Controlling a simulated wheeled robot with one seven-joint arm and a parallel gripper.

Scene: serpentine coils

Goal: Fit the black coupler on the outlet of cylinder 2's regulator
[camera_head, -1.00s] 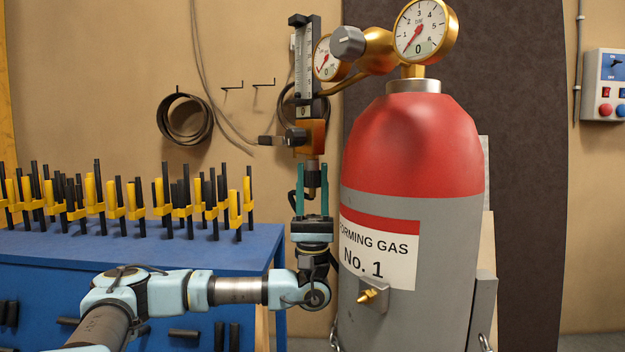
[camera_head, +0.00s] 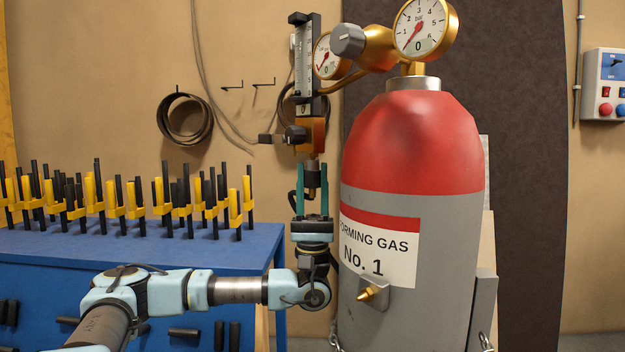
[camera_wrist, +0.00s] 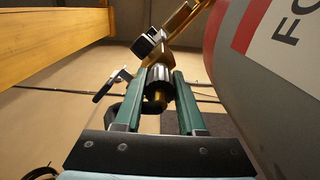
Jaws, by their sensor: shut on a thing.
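My gripper (camera_head: 312,172) points up below the flowmeter of the regulator in the head view. Its two green fingers are shut on a black coupler (camera_wrist: 160,76), ribbed, with a brass end facing the wrist camera. The coupler is upright, directly under the orange-brown outlet block (camera_head: 311,138). Whether it is seated on the outlet or only touching it, I cannot tell. The regulator (camera_head: 378,50), brass with two gauges, sits on a red-topped grey cylinder (camera_head: 410,225). That cylinder's label (camera_head: 376,252) reads "Forming gas No. 1". No cylinder marked 2 shows.
The cylinder stands close to the right of my gripper. A blue bench (camera_head: 150,245) with several yellow-and-black clamps is on the left. A coiled dark hose (camera_head: 185,120) hangs on the wall. A switch box (camera_head: 606,85) is at far right.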

